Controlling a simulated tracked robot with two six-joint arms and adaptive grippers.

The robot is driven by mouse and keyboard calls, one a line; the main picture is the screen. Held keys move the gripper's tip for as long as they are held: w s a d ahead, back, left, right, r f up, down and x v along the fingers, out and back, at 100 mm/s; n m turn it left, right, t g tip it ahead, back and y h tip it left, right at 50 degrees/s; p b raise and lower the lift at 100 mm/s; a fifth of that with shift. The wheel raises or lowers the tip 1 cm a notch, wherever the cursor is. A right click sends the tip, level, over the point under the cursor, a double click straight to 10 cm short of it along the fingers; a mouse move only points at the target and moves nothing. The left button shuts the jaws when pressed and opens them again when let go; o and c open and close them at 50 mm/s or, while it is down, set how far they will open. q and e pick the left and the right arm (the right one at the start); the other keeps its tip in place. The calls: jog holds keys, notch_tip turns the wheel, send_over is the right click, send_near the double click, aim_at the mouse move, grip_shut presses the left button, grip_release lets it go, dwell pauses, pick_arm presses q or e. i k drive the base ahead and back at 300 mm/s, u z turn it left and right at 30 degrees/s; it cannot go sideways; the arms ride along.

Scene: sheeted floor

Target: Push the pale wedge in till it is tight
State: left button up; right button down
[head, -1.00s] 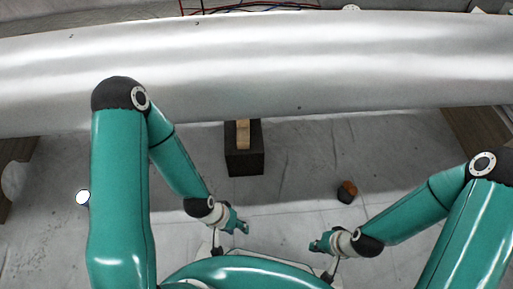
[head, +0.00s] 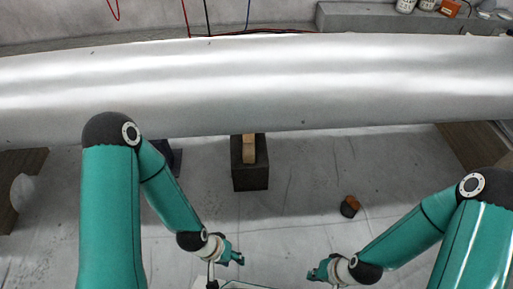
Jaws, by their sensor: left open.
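The pale wedge (head: 249,148) is a light wooden piece lying on top of a dark block (head: 250,177). Its far end goes under the big silver cylinder (head: 300,90), and whether it touches the cylinder cannot be told. My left gripper (head: 236,258) is open, low in the picture, on the near side of the block and apart from the wedge. My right gripper (head: 314,272) is further right and nearer, also apart from the block. It is too small to show whether its jaws are open.
A small dark and orange object (head: 350,206) lies on the sheeted floor to the right. Another dark block (head: 170,158) is partly hidden by my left arm. Wooden supports (head: 475,145) stand at the right and left. The floor before the wedge is clear.

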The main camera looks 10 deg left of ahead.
aim_at(248, 143)
jog(key=u, duration=0.05)
jog(key=i, duration=0.95)
jog(key=z, duration=0.15)
jog(key=k, duration=0.9)
jog(key=u, duration=0.2)
jog(key=i, duration=0.85)
jog(key=z, duration=0.1)
